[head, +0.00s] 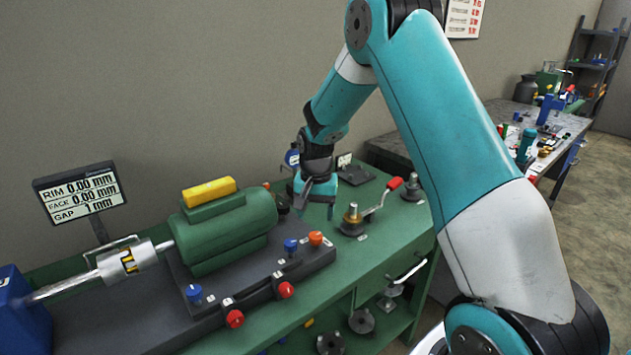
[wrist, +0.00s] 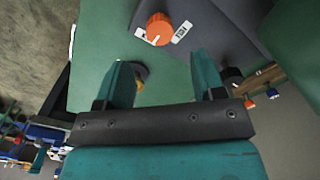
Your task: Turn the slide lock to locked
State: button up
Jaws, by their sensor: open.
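My gripper (head: 319,207) hangs fingers-down above the green bench, just behind the right end of the dark machine base. In the wrist view my gripper (wrist: 161,66) shows two teal fingers spread apart with nothing between them. An orange knob (head: 316,238) stands on the base's right end. In the wrist view the orange knob (wrist: 160,27) has a white pointer and sits beyond the fingertips, beside a small label (wrist: 182,33) too blurred to read surely. A crank with a red grip (head: 395,183) stands right of my gripper. I cannot tell which control is the slide lock.
A green motor (head: 230,229) with a yellow block on top sits on the dark base. Blue knobs (head: 193,293) and red knobs (head: 286,290) line the base. A readout (head: 80,193) stands at the left. The green bench (head: 375,255) is clear in front of the crank.

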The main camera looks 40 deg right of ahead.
aim_at(316, 235)
notch_tip(316, 235, up, 11)
jog(key=shift+f+b, duration=0.15)
jog(key=shift+b, duration=0.2)
dwell(0.3)
